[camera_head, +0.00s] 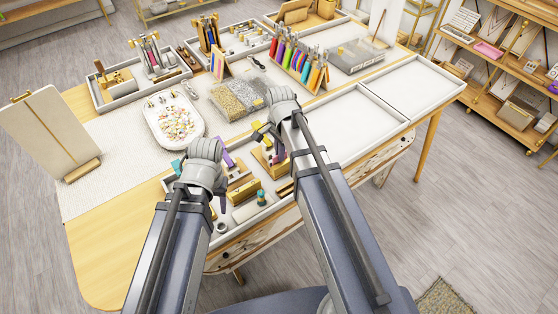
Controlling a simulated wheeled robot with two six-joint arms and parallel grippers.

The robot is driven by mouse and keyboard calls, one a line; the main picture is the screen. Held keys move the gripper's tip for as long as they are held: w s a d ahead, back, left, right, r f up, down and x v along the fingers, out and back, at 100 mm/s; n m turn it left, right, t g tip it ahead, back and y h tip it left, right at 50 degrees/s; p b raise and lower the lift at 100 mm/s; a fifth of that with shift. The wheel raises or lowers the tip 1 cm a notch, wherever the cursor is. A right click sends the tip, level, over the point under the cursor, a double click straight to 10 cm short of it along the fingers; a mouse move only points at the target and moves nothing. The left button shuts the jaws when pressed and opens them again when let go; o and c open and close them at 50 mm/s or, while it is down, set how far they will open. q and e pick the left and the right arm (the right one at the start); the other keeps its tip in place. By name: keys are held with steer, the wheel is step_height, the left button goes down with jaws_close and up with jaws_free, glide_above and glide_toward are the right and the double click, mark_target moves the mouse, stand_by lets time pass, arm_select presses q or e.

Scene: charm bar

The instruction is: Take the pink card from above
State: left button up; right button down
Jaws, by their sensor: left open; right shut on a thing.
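A rack of coloured upright cards or tools (300,62) stands on the table beyond my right gripper. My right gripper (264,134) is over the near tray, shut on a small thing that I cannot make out. Yellow and dark parts show around its fingertips. My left gripper (185,172) is open over the left end of the near tray. Its wrist hides part of its fingers and the tray beneath.
Empty white trays (414,86) are at the right. A display board (47,130) stands at the left edge. A flat pink thing (488,49) lies on the far right shelf.

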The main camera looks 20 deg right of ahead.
arm_select(q)
steer(key=shift+r, duration=0.15)
arm_select(e)
steer(key=shift+r, duration=0.1)
steer(key=shift+r+p, duration=2.95)
steer(key=shift+p, duration=0.1)
arm_select(q)
step_height(320, 180, up, 6)
steer(key=shift+f, duration=0.1)
